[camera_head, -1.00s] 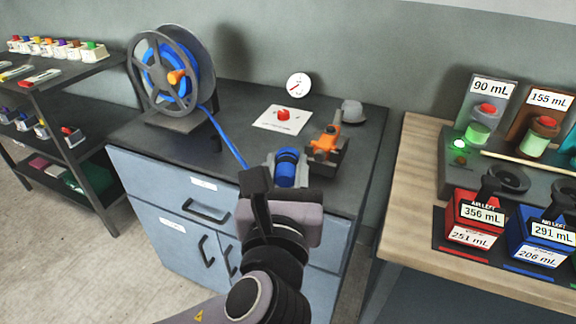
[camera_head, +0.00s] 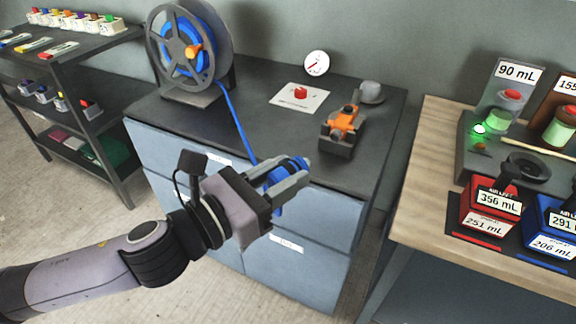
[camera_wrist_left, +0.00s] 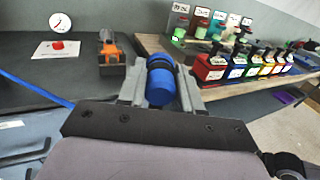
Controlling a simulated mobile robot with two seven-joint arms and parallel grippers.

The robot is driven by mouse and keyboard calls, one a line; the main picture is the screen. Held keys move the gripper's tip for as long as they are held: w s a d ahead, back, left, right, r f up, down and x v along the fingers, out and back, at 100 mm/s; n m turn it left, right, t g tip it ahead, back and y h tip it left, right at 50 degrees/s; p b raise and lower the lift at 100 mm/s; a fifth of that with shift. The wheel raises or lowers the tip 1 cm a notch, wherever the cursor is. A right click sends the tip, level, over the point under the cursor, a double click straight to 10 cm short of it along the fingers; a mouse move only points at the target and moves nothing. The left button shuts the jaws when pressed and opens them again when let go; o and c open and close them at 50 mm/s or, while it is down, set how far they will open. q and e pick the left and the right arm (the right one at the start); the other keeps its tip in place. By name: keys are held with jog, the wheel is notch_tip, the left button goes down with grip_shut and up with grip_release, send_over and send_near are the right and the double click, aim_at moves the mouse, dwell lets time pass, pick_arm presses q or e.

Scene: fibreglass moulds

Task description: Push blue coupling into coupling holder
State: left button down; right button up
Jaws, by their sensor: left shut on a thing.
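The blue coupling (camera_head: 284,177) is held between the fingers of my left gripper (camera_head: 290,184), in front of the cabinet's front edge. In the left wrist view the coupling (camera_wrist_left: 160,82) is a blue cylinder with a darker ring, and the grey fingers press on both its sides. The blue hose (camera_head: 236,122) runs from the reel toward the coupling; the joint between them is partly hidden. The orange and dark grey device (camera_head: 342,130), which looks like the coupling holder, stands on the cabinet top beyond the gripper, apart from the coupling. My right gripper is not in view.
The hose reel (camera_head: 190,50) stands at the back left of the cabinet top (camera_head: 262,112). A red button on a white sheet (camera_head: 300,97), a gauge (camera_head: 316,63) and a grey cap (camera_head: 372,92) are behind. A wooden bench (camera_head: 425,185) with bottles stands right.

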pick_arm(q)
jog(key=m+g+h, duration=0.1)
jog(key=a+f+m+g+h, duration=0.1)
jog(key=g, duration=0.1)
jog(key=f+m+g+h, duration=0.1)
jog(key=shift+s+a+m+g, duration=0.15)
jog(key=shift+s+m+g, duration=0.1)
jog(key=shift+m+g, duration=0.15)
jog(key=m+g, duration=0.1)
jog(key=g, duration=0.1)
jog(key=f+m+g+h, duration=0.1)
jog(key=g, duration=0.1)
jog(key=a+f+m+g+h, duration=0.1)
jog(key=m+g, duration=0.1)
jog(key=shift+s+a+f+g, duration=0.1)
jog(key=shift+s+g, duration=0.2)
jog(key=shift+s, duration=0.1)
